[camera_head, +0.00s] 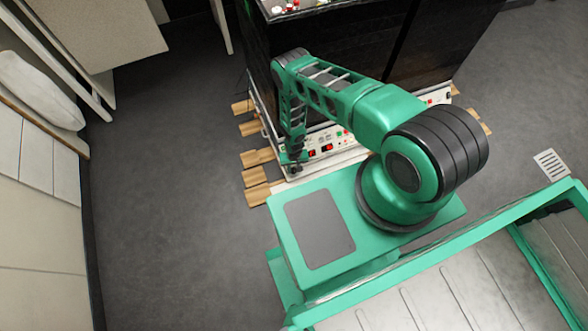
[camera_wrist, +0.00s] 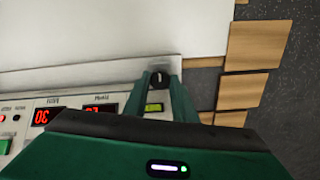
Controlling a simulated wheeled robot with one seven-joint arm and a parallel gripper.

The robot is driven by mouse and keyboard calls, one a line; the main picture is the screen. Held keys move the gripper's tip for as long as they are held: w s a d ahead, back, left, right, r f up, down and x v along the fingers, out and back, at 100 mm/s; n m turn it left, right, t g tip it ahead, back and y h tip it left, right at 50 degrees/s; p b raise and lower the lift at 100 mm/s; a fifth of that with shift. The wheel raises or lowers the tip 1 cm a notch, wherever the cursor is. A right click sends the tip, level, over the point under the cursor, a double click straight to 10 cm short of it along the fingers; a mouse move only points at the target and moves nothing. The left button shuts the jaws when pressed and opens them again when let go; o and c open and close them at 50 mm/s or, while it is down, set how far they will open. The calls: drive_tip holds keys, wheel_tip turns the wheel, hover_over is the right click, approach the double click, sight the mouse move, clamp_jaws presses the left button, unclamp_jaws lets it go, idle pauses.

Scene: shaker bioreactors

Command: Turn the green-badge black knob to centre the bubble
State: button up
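The black knob (camera_wrist: 157,78) sits at the right end of the white control panel in the wrist view. It has a pale, roughly upright mark on its face. My gripper (camera_wrist: 160,80) has one finger on each side of the knob. I cannot tell whether the fingers press on it or leave a small gap. A yellow-green bubble window (camera_wrist: 154,107) shows between the fingers, partly hidden, and I cannot make out the bubble. I see no green badge. In the head view my gripper (camera_head: 292,162) is at the panel's left end, where the knob is too small to make out.
Red displays (camera_wrist: 42,116) and buttons line the panel (camera_wrist: 20,101) beside the knob. The panel belongs to a large black cabinet (camera_head: 330,50) with wooden slats (camera_head: 256,176) at its base. Open grey floor (camera_head: 165,190) lies left of the cabinet.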

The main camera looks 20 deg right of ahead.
drive_tip(key=shift+n, duration=0.3)
drive_tip(key=n, duration=0.2)
drive_tip(key=shift+n, duration=2.2)
drive_tip(key=o, duration=1)
drive_tip(key=shift+o, duration=0.2)
